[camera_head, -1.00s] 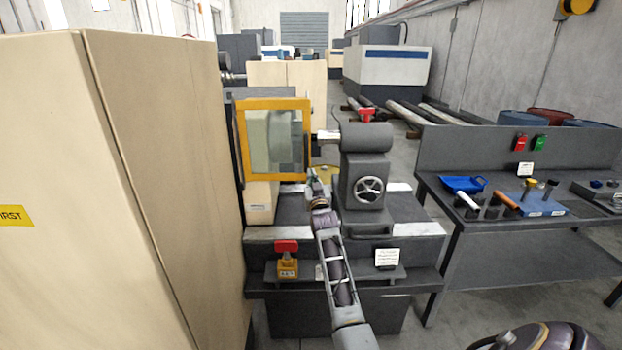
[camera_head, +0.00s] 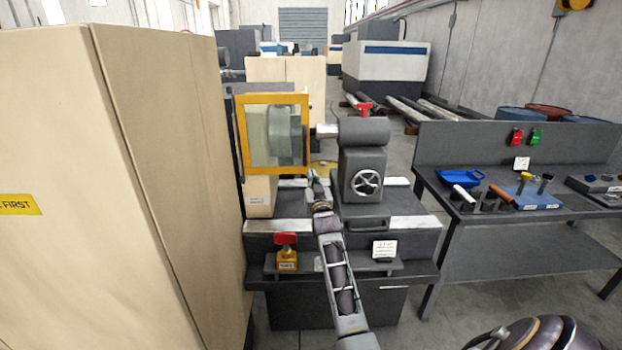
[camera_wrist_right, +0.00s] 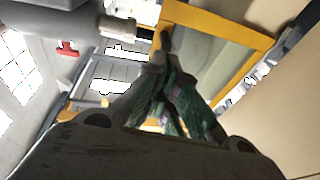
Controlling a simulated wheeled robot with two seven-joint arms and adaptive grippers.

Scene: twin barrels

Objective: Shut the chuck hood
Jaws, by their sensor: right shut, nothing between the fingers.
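The chuck hood (camera_head: 273,97) is a yellow-framed clear window on the lathe, left of the tailstock (camera_head: 363,160). The chuck (camera_head: 283,130) shows through its pane. My right gripper (camera_head: 314,178) is at the hood's lower right corner, fingers closed with nothing between them. In the right wrist view the closed fingers (camera_wrist_right: 166,50) are at the yellow frame (camera_wrist_right: 215,28); whether they touch it I cannot tell. My left gripper is not in view.
A tall beige cabinet (camera_head: 160,180) fills the left. A bench (camera_head: 500,214) with a blue tray (camera_head: 460,178) and tools stands at the right. A red-topped yellow device (camera_head: 287,258) and a white card (camera_head: 384,249) sit at the lathe's front.

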